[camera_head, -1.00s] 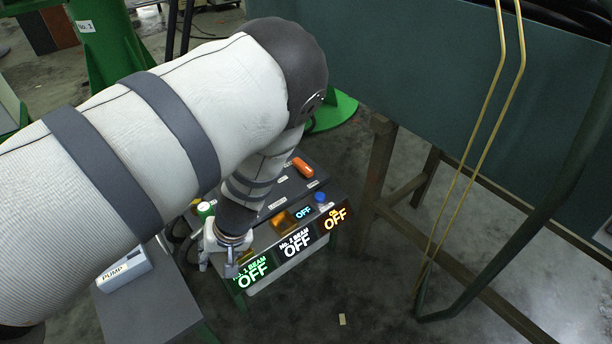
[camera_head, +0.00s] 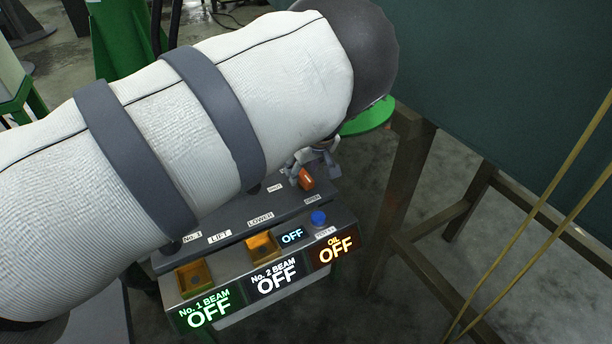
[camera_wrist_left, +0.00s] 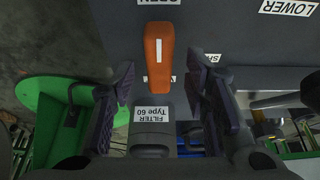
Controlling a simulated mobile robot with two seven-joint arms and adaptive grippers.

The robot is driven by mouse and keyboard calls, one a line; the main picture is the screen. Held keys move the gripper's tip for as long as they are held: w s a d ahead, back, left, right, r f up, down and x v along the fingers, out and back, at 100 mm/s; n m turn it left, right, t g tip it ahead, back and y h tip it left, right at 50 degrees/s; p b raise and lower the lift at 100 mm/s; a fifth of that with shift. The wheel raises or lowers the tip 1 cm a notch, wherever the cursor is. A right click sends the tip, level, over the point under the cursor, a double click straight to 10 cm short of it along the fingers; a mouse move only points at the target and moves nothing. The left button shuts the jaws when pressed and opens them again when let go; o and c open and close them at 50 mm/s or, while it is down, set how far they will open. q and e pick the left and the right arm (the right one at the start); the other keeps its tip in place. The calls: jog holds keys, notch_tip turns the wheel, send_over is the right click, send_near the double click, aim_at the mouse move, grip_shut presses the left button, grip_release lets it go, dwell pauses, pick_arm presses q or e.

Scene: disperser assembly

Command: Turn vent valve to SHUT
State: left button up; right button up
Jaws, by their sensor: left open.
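The vent valve handle (camera_head: 307,180) is a short orange lever on the dark top of the control box, between the SHUT and OPEN labels. In the left wrist view the handle (camera_wrist_left: 158,60) stands lengthwise in the picture, with an OPEN label (camera_wrist_left: 158,2) at its upper end and a partly hidden SHUT label (camera_wrist_left: 212,58) to its right. My left gripper (camera_head: 316,160) is at the handle's far side in the head view. Its fingers (camera_wrist_left: 158,86) are open, one on each side of the handle's lower part, with gaps visible. My right gripper is not in view.
The box front carries lit OFF signs (camera_head: 277,277), orange switch covers (camera_head: 262,246) and a blue button (camera_head: 318,218). A block labelled FILTER Type 60 (camera_wrist_left: 152,132) lies below the handle in the wrist view. A wooden-legged stand (camera_head: 395,190) is close on the right.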

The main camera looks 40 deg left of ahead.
pick_arm(q)
jog(key=shift+x, duration=0.85)
jog(key=shift+c, duration=0.3)
grip_shut()
